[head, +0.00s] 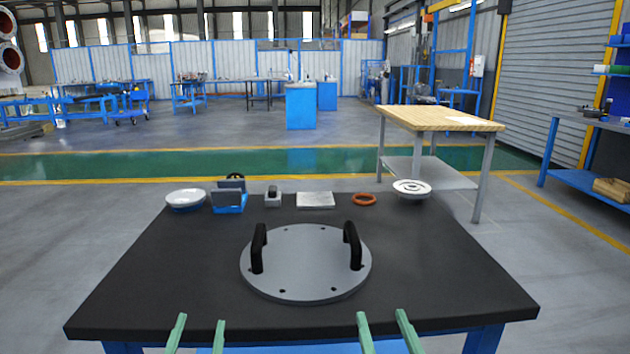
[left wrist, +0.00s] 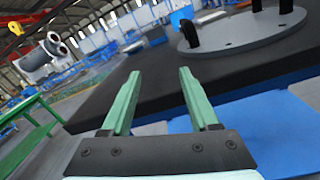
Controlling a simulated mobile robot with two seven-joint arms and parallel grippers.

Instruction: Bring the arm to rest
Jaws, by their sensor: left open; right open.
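My left gripper (head: 198,336) is open and empty at the near edge of the dark table (head: 150,270). In the left wrist view its two green fingers (left wrist: 163,95) stand apart with nothing between them. My right gripper (head: 382,332) is also open and empty at the near edge, to the right of the left one. A round grey flanged plate (head: 305,275) with two black upright handles lies flat on the middle of the table. Both grippers are apart from it. The plate also shows at the upper right of the left wrist view (left wrist: 245,35).
Along the table's far edge stand a white bowl (head: 185,199), a blue holder (head: 229,198), a small grey block (head: 273,198), a flat pale plate (head: 315,199), an orange ring (head: 364,199) and a white disc (head: 412,188). A wooden-topped table (head: 440,118) stands behind. The table's left and right sides are clear.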

